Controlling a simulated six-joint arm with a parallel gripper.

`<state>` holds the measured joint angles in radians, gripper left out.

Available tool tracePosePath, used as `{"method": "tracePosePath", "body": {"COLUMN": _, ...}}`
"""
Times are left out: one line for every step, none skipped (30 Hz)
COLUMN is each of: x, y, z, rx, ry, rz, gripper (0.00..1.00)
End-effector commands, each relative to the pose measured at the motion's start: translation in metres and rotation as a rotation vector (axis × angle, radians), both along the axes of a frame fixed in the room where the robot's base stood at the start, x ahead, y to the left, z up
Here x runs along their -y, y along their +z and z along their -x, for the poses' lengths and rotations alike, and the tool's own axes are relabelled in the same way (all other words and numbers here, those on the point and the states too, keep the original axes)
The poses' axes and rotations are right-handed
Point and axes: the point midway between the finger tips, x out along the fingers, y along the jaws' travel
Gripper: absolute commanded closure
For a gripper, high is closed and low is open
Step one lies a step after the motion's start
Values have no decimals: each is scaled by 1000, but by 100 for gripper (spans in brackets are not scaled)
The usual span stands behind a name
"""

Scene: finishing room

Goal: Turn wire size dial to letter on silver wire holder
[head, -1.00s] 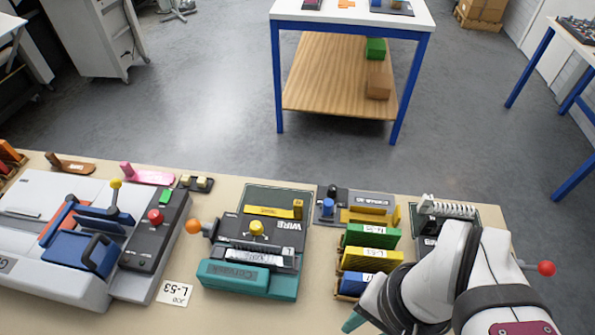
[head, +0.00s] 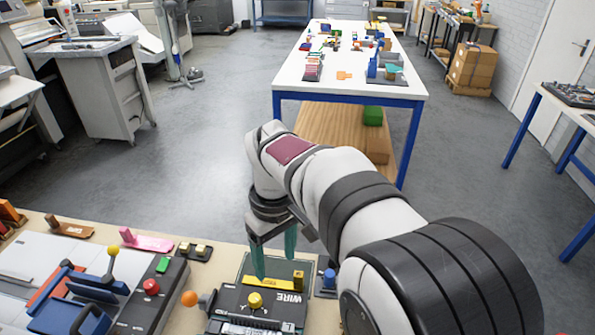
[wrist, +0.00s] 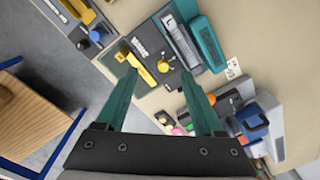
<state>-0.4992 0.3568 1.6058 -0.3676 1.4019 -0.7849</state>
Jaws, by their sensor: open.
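The wire machine, marked WIRE (head: 290,298), lies at the bottom of the head view, its near part cut off. Its round yellow dial (head: 255,299) stands beside a yellow bar (head: 268,284); the dial also shows in the wrist view (wrist: 164,66). A silver-grey holder strip (wrist: 183,44) runs alongside the dial, next to a teal body (wrist: 207,45); letters on it are too small to read. My gripper (head: 274,258) is open and empty above the machine's far side, teal fingers pointing down. In the wrist view (wrist: 159,82) the dial appears between and beyond the fingertips.
A grey machine with a yellow-tipped lever (head: 112,251) and red knob (head: 151,286) stands left. A small white card (wrist: 232,68) lies near the teal body. A white-topped table (head: 345,88) stands beyond.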

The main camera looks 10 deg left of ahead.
Motion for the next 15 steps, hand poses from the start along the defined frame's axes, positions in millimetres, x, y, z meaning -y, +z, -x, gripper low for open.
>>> {"method": "tracePosePath", "body": {"x": -26, "y": -13, "z": -11, "rx": 5, "ry": 117, "rz": 10, "gripper": 31}}
{"method": "tracePosePath", "body": {"x": -38, "y": -18, "z": -15, "rx": 10, "ry": 176, "rz": 13, "gripper": 31}}
{"method": "tracePosePath", "body": {"x": -51, "y": -24, "z": -20, "rx": 15, "ry": 237, "rz": 17, "gripper": 31}}
{"method": "tracePosePath", "body": {"x": -57, "y": -28, "z": -22, "rx": 17, "ry": 269, "rz": 19, "gripper": 31}}
{"method": "tracePosePath", "body": {"x": -62, "y": -31, "z": -23, "rx": 20, "ry": 293, "rz": 20, "gripper": 31}}
{"method": "tracePosePath", "body": {"x": -65, "y": -35, "z": -24, "rx": 21, "ry": 308, "rz": 21, "gripper": 31}}
{"method": "tracePosePath", "body": {"x": -66, "y": -38, "z": -24, "rx": 20, "ry": 313, "rz": 22, "gripper": 31}}
{"method": "tracePosePath", "body": {"x": -65, "y": -43, "z": -24, "rx": 20, "ry": 315, "rz": 22, "gripper": 31}}
{"method": "tracePosePath", "body": {"x": -65, "y": -51, "z": -24, "rx": 20, "ry": 314, "rz": 22, "gripper": 31}}
{"method": "tracePosePath", "body": {"x": -64, "y": -58, "z": -24, "rx": 20, "ry": 312, "rz": 23, "gripper": 31}}
{"method": "tracePosePath", "body": {"x": -64, "y": -67, "z": -23, "rx": 17, "ry": 311, "rz": 22, "gripper": 31}}
{"method": "tracePosePath", "body": {"x": -64, "y": -79, "z": -23, "rx": 18, "ry": 312, "rz": 23, "gripper": 31}}
{"method": "tracePosePath", "body": {"x": -64, "y": -89, "z": -23, "rx": 18, "ry": 310, "rz": 23, "gripper": 31}}
{"method": "tracePosePath", "body": {"x": -64, "y": -98, "z": -23, "rx": 19, "ry": 310, "rz": 22, "gripper": 31}}
{"method": "tracePosePath", "body": {"x": -64, "y": -110, "z": -23, "rx": 18, "ry": 310, "rz": 23, "gripper": 31}}
